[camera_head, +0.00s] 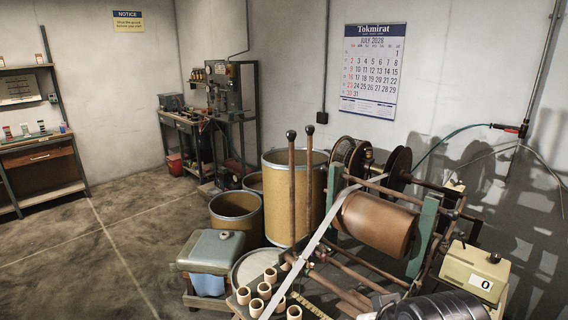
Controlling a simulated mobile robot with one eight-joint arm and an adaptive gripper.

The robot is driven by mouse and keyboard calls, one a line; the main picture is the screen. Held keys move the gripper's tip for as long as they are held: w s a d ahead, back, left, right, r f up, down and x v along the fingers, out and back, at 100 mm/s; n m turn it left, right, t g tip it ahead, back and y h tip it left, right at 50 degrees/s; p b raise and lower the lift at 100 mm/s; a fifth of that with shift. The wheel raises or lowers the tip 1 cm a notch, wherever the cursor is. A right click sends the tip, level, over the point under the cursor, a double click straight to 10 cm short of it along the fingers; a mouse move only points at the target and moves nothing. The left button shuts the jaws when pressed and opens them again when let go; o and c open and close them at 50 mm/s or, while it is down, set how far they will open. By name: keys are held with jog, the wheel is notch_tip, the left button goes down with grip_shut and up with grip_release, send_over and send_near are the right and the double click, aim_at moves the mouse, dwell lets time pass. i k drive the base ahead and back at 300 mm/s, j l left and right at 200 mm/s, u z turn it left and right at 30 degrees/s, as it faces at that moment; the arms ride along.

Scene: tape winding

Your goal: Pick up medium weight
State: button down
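I cannot single out a medium weight in the head view. Several small tan cups or rings (265,291) stand on the bench top at the bottom centre, and I cannot tell whether any of them is a weight. A dark, rounded form at the bottom right edge looks like part of my arm or gripper (436,306). It is cut off by the frame, and its fingers cannot be made out. It is in front of the winding machine, to the right of the cups. Nothing is seen held.
The winding machine has a brown drum (375,224), with a pale tape strip (317,236) running down from it. Two upright rods (292,190) stand beside it. A counter box (474,271) reads 0. Yellow barrels (237,212) and a grey-green box (210,250) are left. The left floor is clear.

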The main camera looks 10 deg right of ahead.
aim_at(446, 243)
jog(key=z, duration=0.45)
jog(key=l+z, duration=0.1)
jog(key=z, duration=0.35)
jog(key=l+z, duration=0.1)
jog(key=z, duration=0.35)
jog(key=k+l+z, duration=0.1)
jog(key=z, duration=0.3)
jog(key=l+z, duration=0.1)
jog(key=z, duration=0.8)
jog(key=i+l+z, duration=0.25)
jog(key=i+z, duration=0.15)
jog(key=i+j+u, duration=0.15)
jog(key=u, duration=0.3)
jog(key=i+u, duration=0.25)
jog(key=u, duration=0.2)
jog(key=i+u, duration=0.2)
jog(key=u, duration=0.25)
jog(key=i+u, duration=0.2)
jog(key=u, duration=0.25)
jog(key=i+u, duration=0.2)
jog(key=u, duration=0.15)
jog(key=i+u, duration=0.45)
jog(key=u, duration=0.2)
